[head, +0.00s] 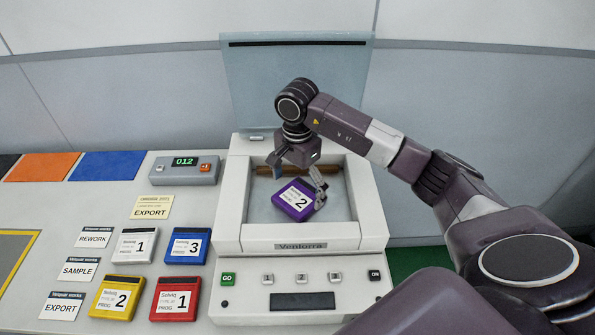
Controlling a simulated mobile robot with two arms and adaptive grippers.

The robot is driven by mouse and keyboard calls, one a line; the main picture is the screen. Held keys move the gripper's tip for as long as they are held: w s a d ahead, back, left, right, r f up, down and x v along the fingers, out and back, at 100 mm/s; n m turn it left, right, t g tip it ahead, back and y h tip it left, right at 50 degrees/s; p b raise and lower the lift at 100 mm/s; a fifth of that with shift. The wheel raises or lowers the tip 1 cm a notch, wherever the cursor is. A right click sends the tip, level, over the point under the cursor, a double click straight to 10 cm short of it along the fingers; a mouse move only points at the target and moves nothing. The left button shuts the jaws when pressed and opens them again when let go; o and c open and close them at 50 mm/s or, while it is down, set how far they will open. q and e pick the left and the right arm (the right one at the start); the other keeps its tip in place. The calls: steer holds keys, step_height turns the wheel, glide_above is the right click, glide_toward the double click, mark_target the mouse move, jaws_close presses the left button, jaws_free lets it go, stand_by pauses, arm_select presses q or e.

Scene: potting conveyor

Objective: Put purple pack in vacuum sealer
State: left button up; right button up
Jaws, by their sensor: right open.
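The purple pack (290,207), with a white label marked 2, is inside the open chamber of the vacuum sealer (230,205). It sits turned at an angle, and I cannot tell whether it lies flat on the chamber floor. The sealer's lid (250,85) stands raised at the back. My right gripper (298,181) reaches down into the chamber. It is open, with one finger at the right side of the purple pack and the other above its far left side. My left gripper is out of view.
Left of the sealer are a white pack (130,246), a blue pack (188,246), a yellow pack (115,298) and a red pack (174,299). Label cards such as REWORK (93,238) lie farther left. A grey counter box (185,170) reading 012 stands behind them.

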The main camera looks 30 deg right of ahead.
mark_target(298, 197)
step_height(298, 197, up, 10)
steer(key=b, duration=0.2)
steer(key=shift+f, duration=0.1)
stand_by(0.5)
